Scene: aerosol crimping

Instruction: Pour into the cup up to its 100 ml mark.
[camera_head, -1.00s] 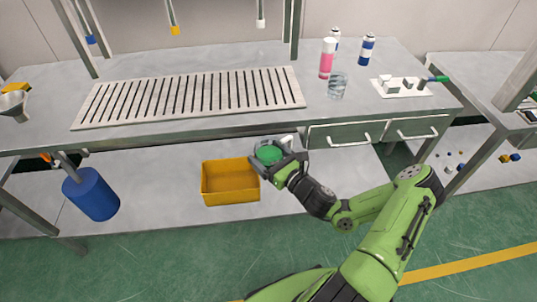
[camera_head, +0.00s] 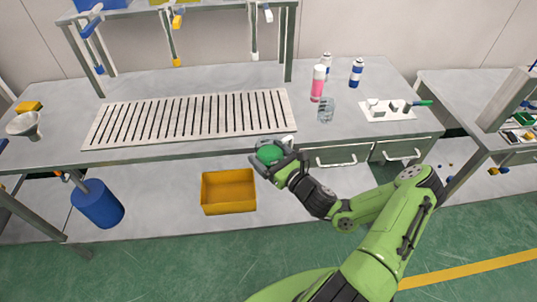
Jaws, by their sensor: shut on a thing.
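A clear cup (camera_head: 326,110) stands upright on the grey workbench (camera_head: 215,80), right of the slotted plate. Its marks and any contents are too small to make out. My gripper (camera_head: 268,153) is at the bench's front edge in the picture, left of the cup and well apart from it. It is shut on a round green thing (camera_head: 270,154) with a greyish rim around it. The fingers partly hide this thing, and I cannot tell what it is or whether it holds liquid.
A pink bottle (camera_head: 318,84) and blue-and-white cans (camera_head: 356,73) stand behind the cup. A white holder (camera_head: 390,109) lies to its right. The slotted plate (camera_head: 190,120) fills the bench's middle. A yellow bin (camera_head: 228,191) is below, left of my gripper.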

